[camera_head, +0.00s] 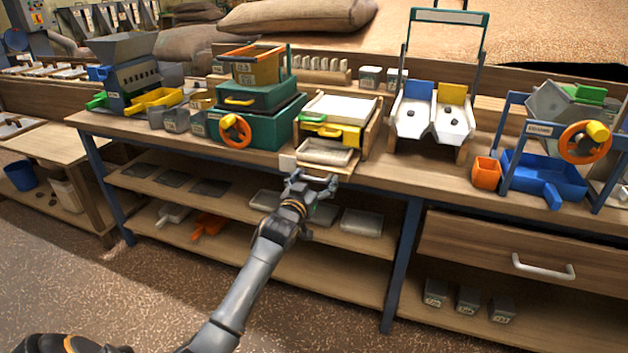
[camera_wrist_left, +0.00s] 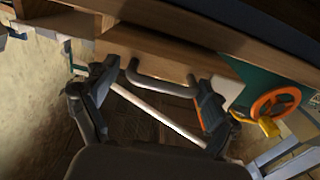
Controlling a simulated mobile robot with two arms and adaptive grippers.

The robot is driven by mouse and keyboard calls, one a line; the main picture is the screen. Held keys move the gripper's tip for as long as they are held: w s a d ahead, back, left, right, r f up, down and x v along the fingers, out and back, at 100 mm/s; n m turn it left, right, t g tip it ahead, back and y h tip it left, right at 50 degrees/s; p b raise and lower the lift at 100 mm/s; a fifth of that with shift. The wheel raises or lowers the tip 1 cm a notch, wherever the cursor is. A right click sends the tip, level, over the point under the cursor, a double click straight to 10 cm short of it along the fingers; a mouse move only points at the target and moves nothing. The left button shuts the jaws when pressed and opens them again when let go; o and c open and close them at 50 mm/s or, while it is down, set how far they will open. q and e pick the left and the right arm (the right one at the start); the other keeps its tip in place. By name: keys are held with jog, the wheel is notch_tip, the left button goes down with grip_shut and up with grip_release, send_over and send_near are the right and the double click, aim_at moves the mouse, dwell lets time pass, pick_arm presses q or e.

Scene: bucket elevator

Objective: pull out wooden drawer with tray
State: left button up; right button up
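The wooden drawer (camera_head: 345,169) with a pale metal tray (camera_head: 326,151) in it sits low in a small wooden frame on the bench. Its front reaches the bench's front edge. My left gripper (camera_head: 314,181) is right in front of it. In the left wrist view, the gripper (camera_wrist_left: 158,98) is open, with its fingers spread to either side of a grey U-shaped handle (camera_wrist_left: 162,85) on a wooden front (camera_wrist_left: 150,62). The handle lies between the fingers; I cannot tell whether they touch it. My right gripper is not in view.
A green box with an orange handwheel (camera_head: 235,130) stands left of the drawer's frame. A twin white chute (camera_head: 434,119) stands to the right. Shelves with flat trays (camera_head: 361,222) lie below the bench. A larger drawer (camera_head: 500,250) is at the right. The floor in front is clear.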

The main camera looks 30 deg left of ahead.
pick_arm(q)
jog(key=v, duration=1.2)
